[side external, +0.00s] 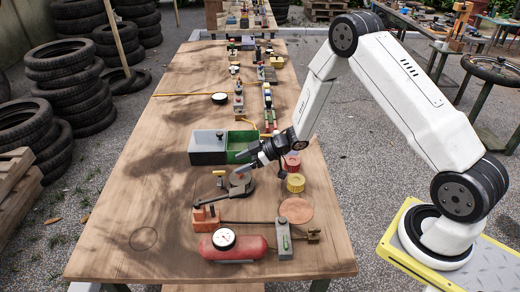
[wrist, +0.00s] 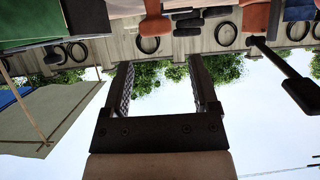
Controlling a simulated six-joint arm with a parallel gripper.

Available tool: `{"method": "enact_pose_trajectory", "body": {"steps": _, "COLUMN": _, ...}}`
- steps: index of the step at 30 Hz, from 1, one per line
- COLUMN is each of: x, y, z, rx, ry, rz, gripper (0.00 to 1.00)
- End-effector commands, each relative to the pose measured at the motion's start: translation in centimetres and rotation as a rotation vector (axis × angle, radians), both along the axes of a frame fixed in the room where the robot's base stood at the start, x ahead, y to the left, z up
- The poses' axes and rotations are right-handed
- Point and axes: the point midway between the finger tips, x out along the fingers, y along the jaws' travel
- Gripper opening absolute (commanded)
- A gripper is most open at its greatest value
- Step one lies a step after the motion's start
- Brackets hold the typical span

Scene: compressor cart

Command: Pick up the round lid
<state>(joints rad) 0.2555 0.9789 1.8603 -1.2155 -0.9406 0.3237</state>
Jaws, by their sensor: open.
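I cannot tell for certain which thing is the round lid. A flat copper-coloured disc (side external: 296,210) lies on the table near the right edge. A yellow ribbed round piece (side external: 295,183) stands just behind it, and a red round piece (side external: 291,163) stands behind that. A dark grey round piece (side external: 239,183) sits left of these, below my gripper. My gripper (side external: 243,159) is above the table beside the green open box (side external: 241,141), fingers pointing left. In the wrist view my gripper (wrist: 164,75) is open, with nothing between its fingers.
A grey box (side external: 208,148) adjoins the green one. In front are a red cylinder with a gauge (side external: 224,239), an orange block (side external: 206,218) and a grey valve block (side external: 284,240). Several small parts line the table's far end. The table's left side (side external: 140,200) is mostly clear.

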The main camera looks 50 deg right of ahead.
Motion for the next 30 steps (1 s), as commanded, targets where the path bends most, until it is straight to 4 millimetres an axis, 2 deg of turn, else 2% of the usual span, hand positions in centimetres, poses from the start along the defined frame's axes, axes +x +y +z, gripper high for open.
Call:
{"method": "enact_pose_trajectory", "body": {"steps": 5, "x": 0.0, "y": 0.0, "z": -0.7, "rx": 0.0, "ry": 0.001, "rz": 0.0, "gripper": 0.76}}
{"method": "enact_pose_trajectory", "body": {"steps": 13, "x": -0.1, "y": 0.0, "z": -3.3, "rx": 0.0, "ry": 0.003, "rz": 0.0, "gripper": 0.76}}
{"method": "enact_pose_trajectory", "body": {"steps": 18, "x": 1.3, "y": 1.4, "z": -4.2, "rx": -0.002, "ry": 0.001, "rz": 0.001, "gripper": 0.76}}
{"method": "enact_pose_trajectory", "body": {"steps": 30, "x": 1.8, "y": 1.8, "z": -4.5, "rx": -0.003, "ry": 0.001, "rz": -0.002, "gripper": 0.76}}
